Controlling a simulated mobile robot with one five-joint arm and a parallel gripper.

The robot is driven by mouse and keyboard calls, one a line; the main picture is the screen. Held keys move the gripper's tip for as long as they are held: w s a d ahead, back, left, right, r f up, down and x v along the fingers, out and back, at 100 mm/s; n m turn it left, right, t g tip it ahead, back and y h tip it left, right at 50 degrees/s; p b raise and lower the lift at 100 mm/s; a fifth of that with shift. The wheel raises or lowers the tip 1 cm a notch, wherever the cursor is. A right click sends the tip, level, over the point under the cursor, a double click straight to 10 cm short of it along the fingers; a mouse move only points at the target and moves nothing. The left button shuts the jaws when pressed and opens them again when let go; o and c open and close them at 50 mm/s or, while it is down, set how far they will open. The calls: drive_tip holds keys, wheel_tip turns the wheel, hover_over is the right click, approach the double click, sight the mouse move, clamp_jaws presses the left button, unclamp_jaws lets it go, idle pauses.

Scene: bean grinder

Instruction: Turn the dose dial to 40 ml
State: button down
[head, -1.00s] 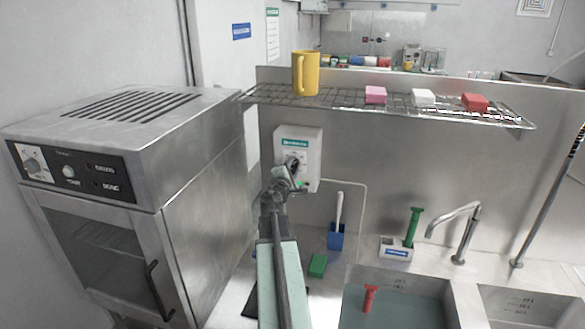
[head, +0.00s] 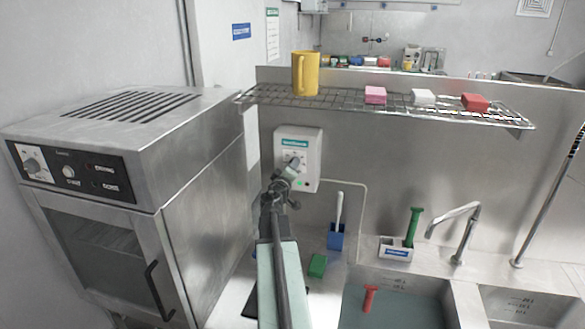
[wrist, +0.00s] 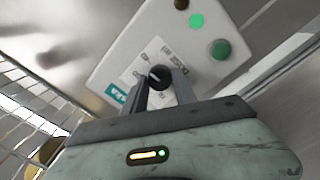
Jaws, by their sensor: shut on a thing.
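The white dispenser box (head: 312,152) with a green label is on the steel wall panel below the wire shelf. In the wrist view the box (wrist: 125,62) shows tilted, with the small dark dose dial (wrist: 160,74) on a printed white plate. My gripper (wrist: 163,82) has its two grey fingers closed on the dial, one on each side. In the head view my gripper (head: 291,168) is at the front of the box and covers much of the dial. The scale marks are too small and partly hidden to read.
A green light (wrist: 196,20) and a round green button (wrist: 221,49) are near the dial. The wire shelf (head: 350,99) above holds a yellow mug (head: 305,73) and several blocks. A steel oven (head: 130,180) stands at the left, and a sink is at the lower right.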

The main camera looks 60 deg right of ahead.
drive_tip(key=shift+m, duration=1.2)
drive_tip(key=c, duration=1)
unclamp_jaws()
drive_tip(key=v, duration=0.8)
